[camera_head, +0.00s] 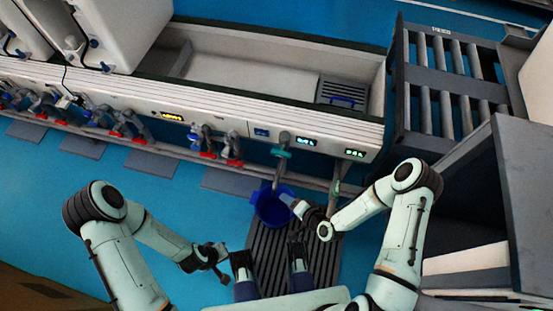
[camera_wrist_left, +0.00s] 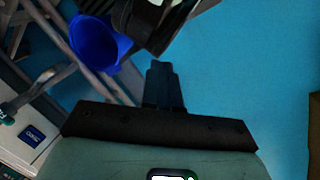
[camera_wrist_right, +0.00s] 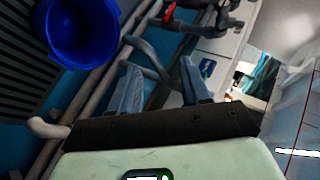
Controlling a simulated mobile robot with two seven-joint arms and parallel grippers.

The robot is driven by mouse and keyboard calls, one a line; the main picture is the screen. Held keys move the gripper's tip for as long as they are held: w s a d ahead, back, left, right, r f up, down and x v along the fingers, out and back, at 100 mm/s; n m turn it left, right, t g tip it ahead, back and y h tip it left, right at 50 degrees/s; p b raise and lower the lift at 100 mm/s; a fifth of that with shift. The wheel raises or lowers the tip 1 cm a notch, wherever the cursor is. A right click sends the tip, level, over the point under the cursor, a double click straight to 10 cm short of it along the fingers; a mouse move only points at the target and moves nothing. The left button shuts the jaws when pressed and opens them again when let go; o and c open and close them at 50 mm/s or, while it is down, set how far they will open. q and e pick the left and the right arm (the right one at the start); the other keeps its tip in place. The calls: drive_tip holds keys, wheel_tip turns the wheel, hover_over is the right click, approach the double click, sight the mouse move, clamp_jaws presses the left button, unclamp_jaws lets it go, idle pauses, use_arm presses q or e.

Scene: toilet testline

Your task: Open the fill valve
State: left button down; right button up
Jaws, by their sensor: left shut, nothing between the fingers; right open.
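A valve with a teal handle (camera_head: 281,153) sits on a grey vertical pipe at the front of the white test bench; which valve is the fill valve is not marked legibly. A teal handle (camera_wrist_left: 7,116) also shows at the left edge of the left wrist view. My right gripper (camera_head: 288,199) is open beside the blue bucket, below and slightly right of that valve. Its spread fingers (camera_wrist_right: 160,88) have a grey pipe behind the gap between them. My left gripper (camera_head: 222,278) is low, away from the bench. Its fingers (camera_wrist_left: 163,85) are shut and empty.
The blue bucket (camera_head: 273,206) stands under the pipe on a slatted grey mat (camera_head: 268,240). Several red-handled valves (camera_head: 207,153) line the bench (camera_head: 250,125) to the left. A roller conveyor (camera_head: 450,85) is at the right. Blue floor lies open at left.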

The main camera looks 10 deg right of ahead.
sight(281, 156)
use_arm(q)
drive_tip(key=w+a+f+t+b, duration=0.1)
drive_tip(key=w+a+f+b, duration=0.1)
drive_tip(key=w+f+b, duration=0.45)
use_arm(e)
drive_tip(key=w+d+m+t, duration=0.45)
drive_tip(key=w+t, duration=0.25)
drive_tip(key=w, duration=0.3)
use_arm(q)
drive_tip(key=s+a+f+g+b, duration=0.1)
drive_tip(key=s+f+g+b, duration=0.1)
drive_tip(key=s+f, duration=0.5)
drive_tip(key=shift+s+f+n+y+b, duration=0.25)
drive_tip(key=shift+s+n+y+b, duration=0.15)
drive_tip(key=shift+s+b, duration=0.15)
use_arm(e)
drive_tip(key=shift+y, duration=0.3)
drive_tip(key=x, duration=1.2)
drive_tip(key=shift+w+a, duration=0.15)
drive_tip(key=shift+a, duration=0.4)
use_arm(q)
drive_tip(key=shift+a, duration=0.1)
use_arm(e)
clamp_jaws()
